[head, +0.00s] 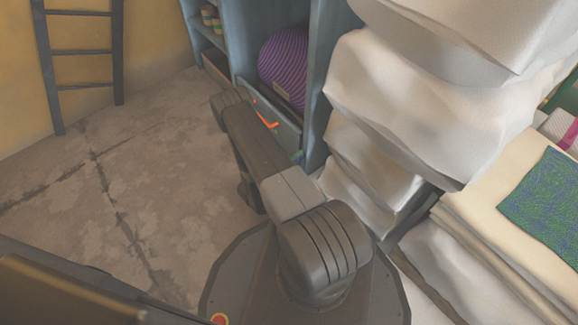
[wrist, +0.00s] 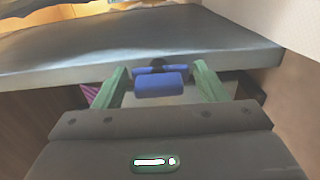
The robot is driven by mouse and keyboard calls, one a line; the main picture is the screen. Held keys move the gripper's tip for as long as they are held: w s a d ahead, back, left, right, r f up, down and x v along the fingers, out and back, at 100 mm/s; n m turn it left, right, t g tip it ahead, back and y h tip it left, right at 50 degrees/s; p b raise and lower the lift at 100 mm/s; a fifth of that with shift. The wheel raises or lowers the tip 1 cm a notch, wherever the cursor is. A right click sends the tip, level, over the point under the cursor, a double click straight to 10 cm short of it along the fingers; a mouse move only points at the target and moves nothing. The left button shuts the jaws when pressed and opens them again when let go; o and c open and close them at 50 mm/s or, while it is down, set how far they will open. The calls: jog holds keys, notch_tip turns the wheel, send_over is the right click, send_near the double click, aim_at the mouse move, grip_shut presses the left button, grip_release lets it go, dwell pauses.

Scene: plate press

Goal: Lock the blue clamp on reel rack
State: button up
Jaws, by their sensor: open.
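The blue clamp (wrist: 160,85) is in the middle of the wrist view, at the front edge of a grey shelf board (wrist: 60,72). It has a wide blue block in front and blue parts with a dark centre behind. My gripper (wrist: 160,70) is open, with one green finger on each side of the clamp and a visible gap on both sides. I cannot tell how deep the clamp sits between the fingers. In the head view the blue-grey reel rack (head: 318,75) holds a purple reel (head: 285,65); the clamp cannot be made out there.
Stacked white sacks (head: 390,95) stand close to the right of the rack. A pile of cream cloth (head: 480,200) with a green patterned piece (head: 545,200) lies at the right. A dark ladder (head: 85,52) leans at the left wall. The concrete floor (head: 140,170) at left is clear.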

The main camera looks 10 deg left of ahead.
jog(key=p+v, duration=0.3)
jog(key=v, duration=1)
jog(key=shift+s+a, duration=0.15)
jog(key=shift+s, duration=0.1)
jog(key=b+x, duration=0.3)
jog(key=x, duration=1)
jog(key=shift+w+r, duration=0.1)
jog(key=shift+w, duration=0.25)
